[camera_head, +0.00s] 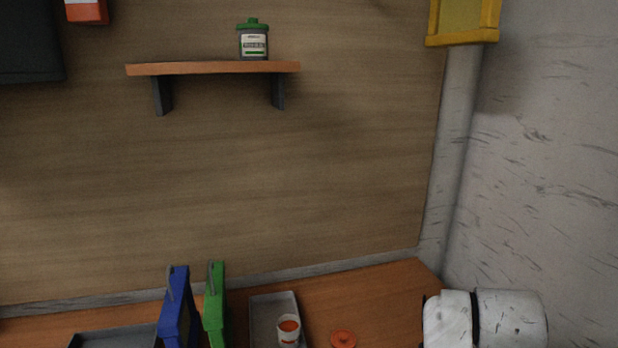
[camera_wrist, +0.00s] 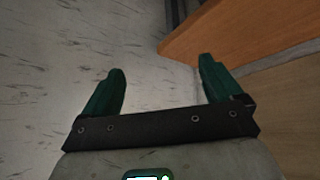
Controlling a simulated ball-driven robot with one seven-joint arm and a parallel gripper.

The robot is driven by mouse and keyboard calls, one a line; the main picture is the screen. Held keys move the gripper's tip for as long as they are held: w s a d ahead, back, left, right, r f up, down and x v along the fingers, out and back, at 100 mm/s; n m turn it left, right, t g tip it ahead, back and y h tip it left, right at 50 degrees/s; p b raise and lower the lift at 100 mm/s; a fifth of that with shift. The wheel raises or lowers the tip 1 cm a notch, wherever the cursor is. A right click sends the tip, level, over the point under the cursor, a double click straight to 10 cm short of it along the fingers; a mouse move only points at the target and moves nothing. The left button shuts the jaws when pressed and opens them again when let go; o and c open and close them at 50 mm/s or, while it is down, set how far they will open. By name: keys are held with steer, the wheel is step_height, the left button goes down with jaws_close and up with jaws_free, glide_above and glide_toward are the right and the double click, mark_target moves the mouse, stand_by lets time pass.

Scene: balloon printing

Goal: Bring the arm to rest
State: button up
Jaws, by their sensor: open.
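My gripper (camera_wrist: 157,88) shows in the wrist view with its two dark green fingers spread apart and nothing between them. Behind it are a pale marbled surface and the edge of an orange-brown wooden surface (camera_wrist: 240,35). In the head view a white part of my arm (camera_head: 485,320) is at the bottom right, beside the wooden counter (camera_head: 390,290). The fingers do not show in the head view.
On the counter stand a blue frame (camera_head: 176,310), a green frame (camera_head: 214,305), a grey tray (camera_head: 270,305) with a small cup (camera_head: 288,330), and an orange lid (camera_head: 343,339). A wall shelf (camera_head: 210,68) holds a green-lidded jar (camera_head: 253,42). A marbled wall (camera_head: 550,150) bounds the right.

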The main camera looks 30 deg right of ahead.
steer(key=s+a+f+n+y, duration=0.2)
steer(key=s+a+f+n, duration=0.1)
steer(key=a+f, duration=0.4)
steer(key=s+a+f+n+g+y, duration=0.1)
steer(key=s+a+f+n+y, duration=0.1)
steer(key=s+a+f+n, duration=0.2)
steer(key=s+a+f+n+y, duration=0.2)
steer(key=s+a+f+n, duration=0.2)
steer(key=a+f, duration=0.5)
steer(key=shift+a+f+n, duration=0.3)
steer(key=shift+n, duration=0.1)
